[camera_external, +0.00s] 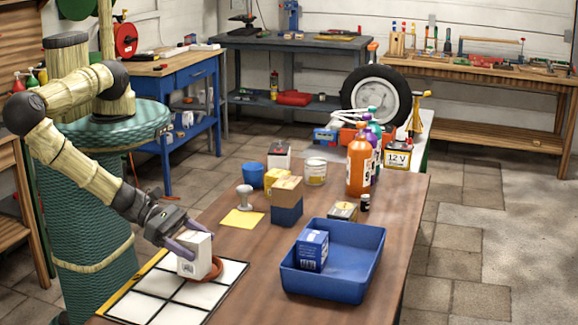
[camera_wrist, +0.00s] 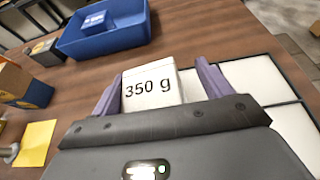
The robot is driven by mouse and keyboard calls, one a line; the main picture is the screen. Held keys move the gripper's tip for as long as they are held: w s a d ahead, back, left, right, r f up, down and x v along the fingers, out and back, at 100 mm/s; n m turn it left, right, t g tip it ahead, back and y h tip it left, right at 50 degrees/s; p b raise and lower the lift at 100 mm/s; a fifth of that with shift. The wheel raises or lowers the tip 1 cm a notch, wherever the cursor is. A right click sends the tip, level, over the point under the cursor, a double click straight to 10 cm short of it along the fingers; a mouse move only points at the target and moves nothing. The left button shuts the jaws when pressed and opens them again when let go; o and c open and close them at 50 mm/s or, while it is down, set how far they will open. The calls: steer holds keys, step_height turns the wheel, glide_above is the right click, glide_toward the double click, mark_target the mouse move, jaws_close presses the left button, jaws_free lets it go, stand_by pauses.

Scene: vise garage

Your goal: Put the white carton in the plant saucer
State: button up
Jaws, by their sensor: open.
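The white carton (camera_external: 195,257) stands upright at the terracotta plant saucer (camera_external: 217,270), on the white tiled board. It covers the saucer's left part, and the rim shows to its right. I cannot tell whether its base rests fully inside. My gripper (camera_external: 181,246) is low at the carton, with its purple fingers open on either side of it. In the wrist view, the carton's face reading "350 g" (camera_wrist: 150,90) lies between the spread fingers (camera_wrist: 158,82), with a gap at the right finger. The saucer is hidden in the wrist view.
The white tiled board (camera_external: 140,302) lies at the table's near left. A blue tray (camera_external: 362,268) holding a blue box (camera_external: 311,250) stands to the right. A yellow sheet (camera_external: 242,223), stacked boxes (camera_external: 287,200) and orange bottle (camera_external: 359,165) stand behind. Bare wood lies between board and tray.

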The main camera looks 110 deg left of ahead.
steer(key=shift+r+p, duration=0.55)
steer(key=shift+r, duration=0.25)
steer(key=b+v, duration=0.3)
steer(key=v, duration=0.8)
steer(key=shift+s, duration=0.45)
steer(key=shift+f, duration=0.1)
steer(key=w+a+f+n+g+y, duration=0.15)
steer(key=a+n+g, duration=0.4)
steer(key=n, duration=0.55)
steer(key=a+r+n+g+h, duration=0.1)
steer(key=a+r+n+g, duration=0.4)
steer(key=a+r+n, duration=1.3)
steer(key=r+n, duration=0.1)
steer(key=n, duration=0.6)
steer(key=shift+s+a, duration=0.15)
steer(key=shift+a, duration=0.15)
